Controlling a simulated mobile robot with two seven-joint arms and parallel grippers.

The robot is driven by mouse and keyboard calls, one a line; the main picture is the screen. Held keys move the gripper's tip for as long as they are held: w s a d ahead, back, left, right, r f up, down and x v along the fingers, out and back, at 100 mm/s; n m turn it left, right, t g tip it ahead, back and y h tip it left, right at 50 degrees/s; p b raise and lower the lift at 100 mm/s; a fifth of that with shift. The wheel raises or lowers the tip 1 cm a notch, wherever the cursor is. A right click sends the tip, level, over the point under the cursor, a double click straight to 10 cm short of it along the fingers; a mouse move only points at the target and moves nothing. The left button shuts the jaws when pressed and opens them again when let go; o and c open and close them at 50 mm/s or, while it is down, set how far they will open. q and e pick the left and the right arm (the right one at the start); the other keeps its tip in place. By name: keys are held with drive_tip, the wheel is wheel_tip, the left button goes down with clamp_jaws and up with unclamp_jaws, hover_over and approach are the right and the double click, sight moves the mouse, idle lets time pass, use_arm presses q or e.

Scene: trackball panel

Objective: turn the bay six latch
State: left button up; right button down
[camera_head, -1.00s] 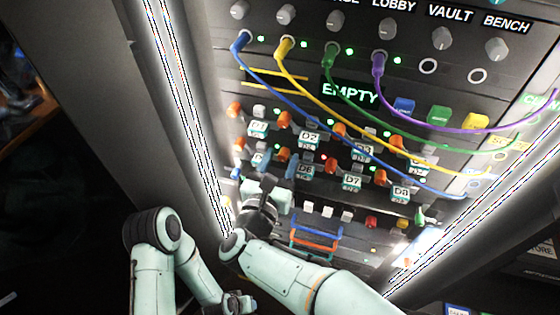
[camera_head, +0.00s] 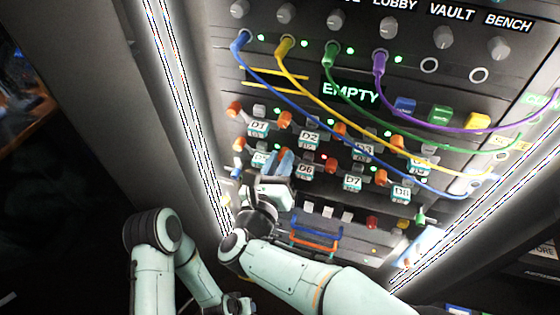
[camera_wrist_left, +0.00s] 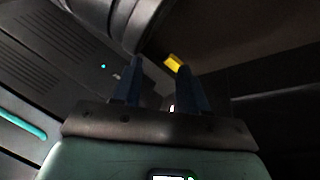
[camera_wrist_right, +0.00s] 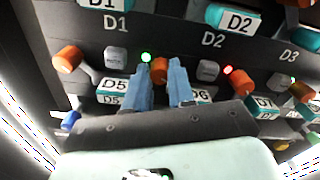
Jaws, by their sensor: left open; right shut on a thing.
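The bay six latch is an orange knob (camera_wrist_right: 160,70) beside the D6 label (camera_head: 305,172), in the lower row of bays. My right gripper (camera_wrist_right: 165,82) is shut on this latch, with one blue finger on each side of it. In the head view my right gripper (camera_head: 280,162) covers most of the latch. A grey block (camera_wrist_right: 208,70) and a lit red light (camera_wrist_right: 228,70) sit to the latch's right. My left gripper (camera_wrist_left: 160,85) is open and empty, away from the bays.
Other orange latches stand close by, at D5 (camera_wrist_right: 68,60) and D7 (camera_wrist_right: 242,82). Blue, yellow, green and purple cables (camera_head: 420,122) hang across the panel above and to the right. Blue and orange handles (camera_head: 316,232) are below right.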

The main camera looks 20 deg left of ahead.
drive_tip(key=n+p, duration=0.2)
drive_tip(key=n, duration=0.7)
drive_tip(key=shift+p, duration=0.3)
use_arm(q)
drive_tip(key=s+d+r+g+h+p, duration=0.1)
drive_tip(key=s+d+r+p, duration=0.1)
drive_tip(key=s+d+r, duration=0.1)
drive_tip(key=shift+s+d+r, duration=0.2)
drive_tip(key=shift+s+r, duration=0.7)
drive_tip(key=shift+r, duration=0.45)
use_arm(e)
drive_tip(key=shift+a+f+n, duration=0.1)
drive_tip(key=shift+n, duration=2.5)
drive_tip(key=c, duration=1)
unclamp_jaws()
drive_tip(key=shift+o, duration=0.2)
drive_tip(key=shift+s, duration=0.1)
